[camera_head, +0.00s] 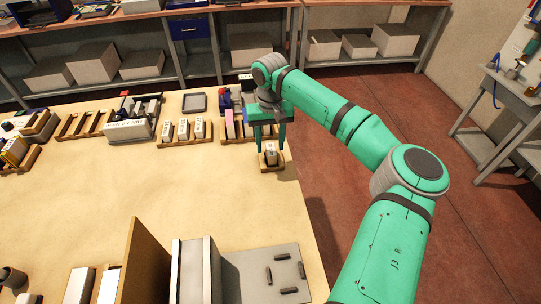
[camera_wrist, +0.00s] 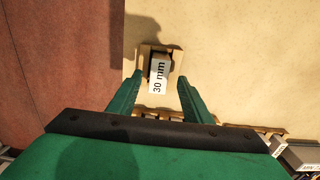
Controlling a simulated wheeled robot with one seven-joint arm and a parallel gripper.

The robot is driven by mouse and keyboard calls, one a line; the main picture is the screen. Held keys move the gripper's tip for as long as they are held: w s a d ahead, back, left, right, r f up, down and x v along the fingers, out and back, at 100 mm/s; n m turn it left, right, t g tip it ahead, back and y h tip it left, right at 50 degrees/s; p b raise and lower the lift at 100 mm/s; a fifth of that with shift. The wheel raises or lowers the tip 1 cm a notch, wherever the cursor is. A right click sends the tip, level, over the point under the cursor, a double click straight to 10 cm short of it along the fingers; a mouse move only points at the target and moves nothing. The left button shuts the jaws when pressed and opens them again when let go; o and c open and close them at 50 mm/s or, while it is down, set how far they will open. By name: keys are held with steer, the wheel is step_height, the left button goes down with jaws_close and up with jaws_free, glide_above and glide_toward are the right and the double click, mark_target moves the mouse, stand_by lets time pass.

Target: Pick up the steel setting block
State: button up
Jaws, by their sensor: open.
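The steel setting block (camera_wrist: 159,74) lies in a small wooden holder (camera_wrist: 145,53) in the wrist view, with a white label reading "30 mm". In the head view the block (camera_head: 270,155) sits near the table's right edge, below my arm. My gripper (camera_head: 271,152) points down over it. The wrist view shows my gripper (camera_wrist: 160,77) open, with one green finger on each side of the block. Gaps show between the fingers and the block. Whether the fingertips are down at the block's height is hard to tell.
Wooden racks with labelled blocks (camera_head: 186,131) stand just left of my gripper. A grey tray (camera_head: 194,103) lies behind them. A brown upright board (camera_head: 135,262) and a grey plate (camera_head: 268,272) are at the near side. The middle of the table (camera_head: 150,185) is clear.

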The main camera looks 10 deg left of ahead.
mark_target(271, 149)
steer(key=shift+s+d+f, duration=0.1)
steer(key=shift+d+f, duration=0.05)
steer(key=shift+f, duration=1.55)
jaws_close()
steer(key=shift+r, duration=0.1)
